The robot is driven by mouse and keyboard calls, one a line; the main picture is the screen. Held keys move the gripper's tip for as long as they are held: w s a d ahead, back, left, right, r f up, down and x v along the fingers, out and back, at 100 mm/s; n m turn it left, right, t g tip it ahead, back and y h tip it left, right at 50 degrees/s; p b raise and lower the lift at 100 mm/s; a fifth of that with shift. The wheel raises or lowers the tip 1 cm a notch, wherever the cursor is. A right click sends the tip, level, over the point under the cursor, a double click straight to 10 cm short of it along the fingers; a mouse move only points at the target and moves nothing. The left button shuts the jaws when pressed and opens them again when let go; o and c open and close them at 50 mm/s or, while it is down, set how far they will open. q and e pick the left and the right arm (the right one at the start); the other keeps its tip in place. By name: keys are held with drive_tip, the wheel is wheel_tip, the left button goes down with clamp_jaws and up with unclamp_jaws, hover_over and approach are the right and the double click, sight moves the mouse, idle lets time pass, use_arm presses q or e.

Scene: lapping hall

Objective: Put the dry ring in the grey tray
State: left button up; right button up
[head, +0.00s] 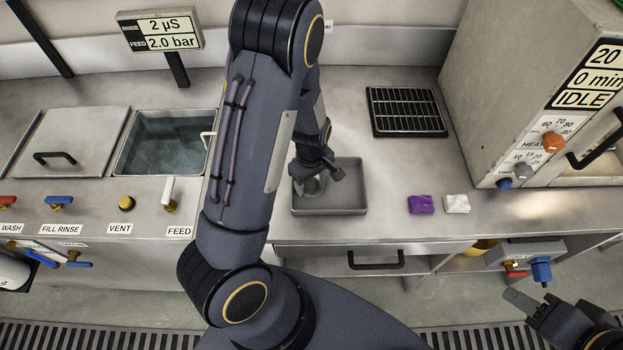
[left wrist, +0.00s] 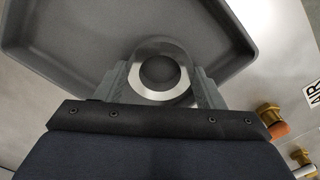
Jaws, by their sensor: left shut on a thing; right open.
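The ring, a grey metal ring (left wrist: 160,96) with a bright lower face, is between the two fingers of my left gripper (left wrist: 160,85) in the left wrist view. My left gripper is shut on it. In the head view the left gripper (head: 316,178) reaches down over the left part of the grey tray (head: 350,211), and the ring is mostly hidden by the fingers. The tray's floor and walls (left wrist: 60,62) lie behind the ring in the left wrist view. I cannot tell whether the ring touches the floor. My right gripper (head: 527,306) is open and empty at the lower right, away from the bench.
A black rack (head: 406,111) stands behind the tray to the right. A purple cloth (head: 421,204) and a white cloth (head: 457,204) lie right of it. An oven-like cabinet (head: 515,95) stands at the right. A water-filled basin (head: 165,143) is at the left.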

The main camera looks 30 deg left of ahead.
use_arm(q)
drive_tip(key=shift+f, duration=0.15)
drive_tip(key=o, duration=0.9)
wheel_tip(320, 180, up, 12)
drive_tip(key=r, duration=0.1)
drive_tip(key=s+d+r+m+t+h, duration=0.1)
drive_tip(key=s+r+m+t, duration=0.1)
drive_tip(key=s+r+m, duration=0.2)
drive_tip(key=s+d+r+m+t+h, duration=0.1)
drive_tip(key=s+d+r+m, duration=0.1)
drive_tip(key=s+r+m, duration=0.2)
drive_tip(key=s+d+r+m+t+h, duration=0.1)
drive_tip(key=s+d+r+m+t, duration=0.1)
drive_tip(key=s+r+m, duration=0.2)
drive_tip(key=shift+s+r+t+h+p, duration=0.15)
drive_tip(key=shift+s+r, duration=0.2)
drive_tip(key=shift+s, duration=0.4)
drive_tip(key=shift+s+r+t+h+p, duration=0.1)
drive_tip(key=shift+s+r, duration=0.2)
drive_tip(key=shift+s, duration=0.5)
drive_tip(key=shift+s+r+t+h+p, duration=0.15)
drive_tip(key=shift+s+r, duration=0.2)
drive_tip(key=shift+s, duration=0.4)
